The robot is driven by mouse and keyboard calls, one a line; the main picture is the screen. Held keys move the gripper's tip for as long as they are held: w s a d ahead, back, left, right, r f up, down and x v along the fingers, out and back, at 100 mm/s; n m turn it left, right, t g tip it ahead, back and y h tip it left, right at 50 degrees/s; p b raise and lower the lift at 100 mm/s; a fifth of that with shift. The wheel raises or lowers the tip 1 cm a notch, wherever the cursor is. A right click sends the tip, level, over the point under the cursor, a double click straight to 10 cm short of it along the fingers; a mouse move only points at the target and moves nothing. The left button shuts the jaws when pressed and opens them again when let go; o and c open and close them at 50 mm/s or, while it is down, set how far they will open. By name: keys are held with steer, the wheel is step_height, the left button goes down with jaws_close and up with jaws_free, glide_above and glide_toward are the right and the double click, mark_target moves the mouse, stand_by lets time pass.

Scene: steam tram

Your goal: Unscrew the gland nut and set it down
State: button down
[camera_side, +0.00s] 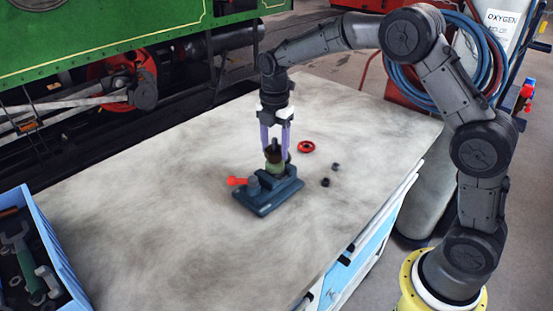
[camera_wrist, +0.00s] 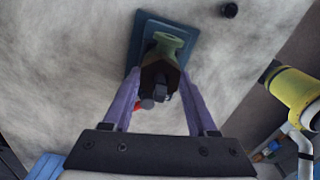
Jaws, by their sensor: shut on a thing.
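The dark brownish gland nut (camera_side: 270,157) sits at the top of the valve, around a dark stem (camera_side: 275,144). My gripper (camera_side: 277,150) points straight down, its purple fingers on either side of the nut. In the wrist view the nut (camera_wrist: 153,77) is between the fingertips, with the green body (camera_wrist: 170,42) beyond it. My gripper is shut on the nut. I cannot tell whether the nut's thread is still engaged.
A red handwheel (camera_side: 306,147) and two small dark nuts (camera_side: 335,166) (camera_side: 325,182) lie right of the valve. A red lever (camera_side: 236,181) sticks out left of it. A blue tool crate (camera_side: 50,246) stands at the left edge. The bench top (camera_side: 150,190) is otherwise clear.

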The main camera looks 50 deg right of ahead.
steer(key=n, duration=0.3)
steer(key=shift+n, duration=0.4)
steer(key=shift+r, duration=1.35)
steer(key=shift+r, duration=2.9)
steer(key=shift+s, duration=0.1)
